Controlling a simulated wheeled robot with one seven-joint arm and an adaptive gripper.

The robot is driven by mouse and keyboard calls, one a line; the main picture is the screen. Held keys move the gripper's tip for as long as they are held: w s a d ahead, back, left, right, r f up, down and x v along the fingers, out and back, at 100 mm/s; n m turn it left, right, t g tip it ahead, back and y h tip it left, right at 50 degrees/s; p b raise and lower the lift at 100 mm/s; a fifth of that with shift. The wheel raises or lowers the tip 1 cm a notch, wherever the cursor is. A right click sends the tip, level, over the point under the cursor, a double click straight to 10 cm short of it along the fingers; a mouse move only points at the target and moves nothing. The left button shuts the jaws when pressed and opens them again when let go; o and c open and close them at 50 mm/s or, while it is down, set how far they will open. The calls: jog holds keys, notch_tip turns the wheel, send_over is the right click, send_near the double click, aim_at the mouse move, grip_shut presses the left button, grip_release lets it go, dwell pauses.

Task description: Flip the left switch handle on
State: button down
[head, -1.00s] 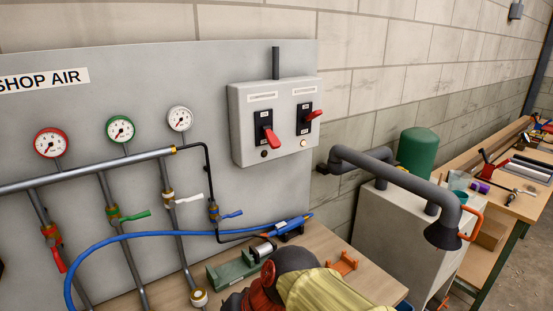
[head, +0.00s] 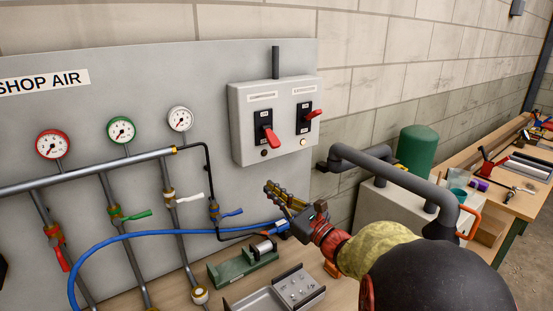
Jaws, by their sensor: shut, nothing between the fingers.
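The grey switch box (head: 240,132) is mounted on the panel and carries two switches with red handles. The left switch handle (head: 272,139) points downward from its black plate, with a dark round indicator (head: 264,153) below it. The right switch handle (head: 313,114) sticks out to the right and slightly up, with a pale indicator (head: 303,143) below it. My gripper (head: 268,187) is shut and empty. It is below the switch box and apart from the left handle, with its fingers pointing up and left.
A blue hose (head: 150,236) and pipes with valves (head: 80,179) run along the panel at left. A green vise-like fixture (head: 240,265) and a grey metal tray (head: 262,304) are on the bench below. A dark grey duct (head: 385,170) stands to the right.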

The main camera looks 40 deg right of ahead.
aim_at(272, 138)
jog(key=s+d+m+t+h, duration=0.1)
jog(key=d+m+h, duration=0.2)
jog(key=d, duration=0.3)
jog(key=shift+a, duration=0.1)
jog(key=b+x, duration=0.2)
jog(key=x, duration=0.8)
jog(key=shift+r, duration=0.15)
jog(key=s+r, duration=0.2)
jog(key=r, duration=0.1)
jog(key=shift+s+b, duration=0.2)
jog(key=shift+b, duration=0.15)
jog(key=shift+s, duration=0.1)
jog(key=shift+r+p, duration=0.15)
jog(key=shift+p, duration=0.2)
